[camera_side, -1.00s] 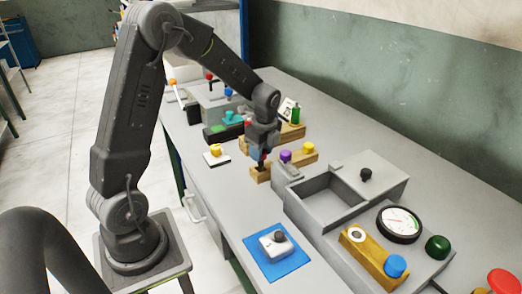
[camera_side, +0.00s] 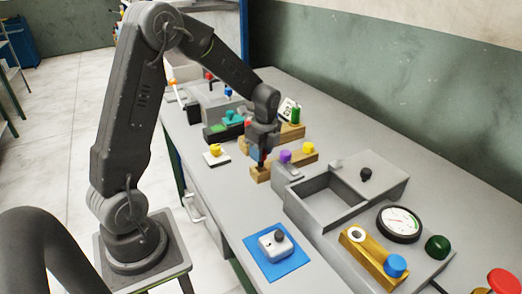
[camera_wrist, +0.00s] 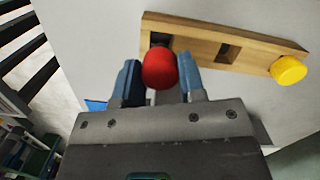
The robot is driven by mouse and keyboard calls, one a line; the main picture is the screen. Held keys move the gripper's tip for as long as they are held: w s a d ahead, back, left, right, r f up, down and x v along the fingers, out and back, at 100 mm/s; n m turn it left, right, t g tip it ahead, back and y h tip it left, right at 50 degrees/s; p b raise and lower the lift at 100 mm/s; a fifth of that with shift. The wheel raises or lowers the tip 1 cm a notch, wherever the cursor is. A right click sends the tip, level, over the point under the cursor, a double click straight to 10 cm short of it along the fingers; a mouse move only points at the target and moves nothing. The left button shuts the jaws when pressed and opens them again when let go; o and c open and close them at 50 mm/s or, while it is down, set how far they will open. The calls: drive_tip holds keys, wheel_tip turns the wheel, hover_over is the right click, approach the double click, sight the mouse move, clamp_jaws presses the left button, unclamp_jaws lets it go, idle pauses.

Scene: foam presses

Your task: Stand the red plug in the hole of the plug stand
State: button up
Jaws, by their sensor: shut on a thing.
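My gripper (camera_wrist: 160,80) is shut on the red plug (camera_wrist: 160,70), whose round red top shows between the two blue-grey fingers in the wrist view. A wooden bar (camera_wrist: 195,39) with dark square openings lies just beyond the plug. The plug's top overlaps the edge of the opening at the bar's left end, and its lower part is hidden. In the side view my gripper (camera_side: 261,155) is over the near end of this bar (camera_side: 262,174). I cannot tell whether the plug is in the opening or above it.
A yellow plug (camera_wrist: 288,69) stands at the bar's other end. A purple knob (camera_side: 285,156) is close to the right of my gripper. A grey open box (camera_side: 325,203), a gauge (camera_side: 399,224) and a wooden block with a ringed hole (camera_side: 372,255) are nearer the camera.

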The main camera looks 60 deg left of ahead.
sight(265, 153)
drive_tip(key=shift+f, duration=1.8)
drive_tip(key=o, duration=1)
drive_tip(key=shift+r, duration=0.1)
drive_tip(key=r, duration=0.4)
drive_tip(key=d+r, duration=0.1)
drive_tip(key=r, duration=0.7)
drive_tip(key=shift+w+d, duration=0.2)
drive_tip(key=shift+w, duration=0.1)
drive_tip(key=shift+d+r, duration=0.1)
drive_tip(key=shift+r, duration=0.65)
drive_tip(key=s+d+r+n+t, duration=0.2)
drive_tip(key=s+d+n, duration=0.2)
drive_tip(key=s+d, duration=0.1)
drive_tip(key=s+d+r+n+t+h, duration=0.1)
drive_tip(key=s+d+r+n+t, duration=0.1)
drive_tip(key=s+d+n, duration=0.3)
drive_tip(key=s+d+r+n+t, duration=0.2)
drive_tip(key=s+d+n, duration=0.3)
drive_tip(key=s, duration=0.3)
drive_tip(key=shift+s+d, duration=0.15)
drive_tip(key=shift+d, duration=0.2)
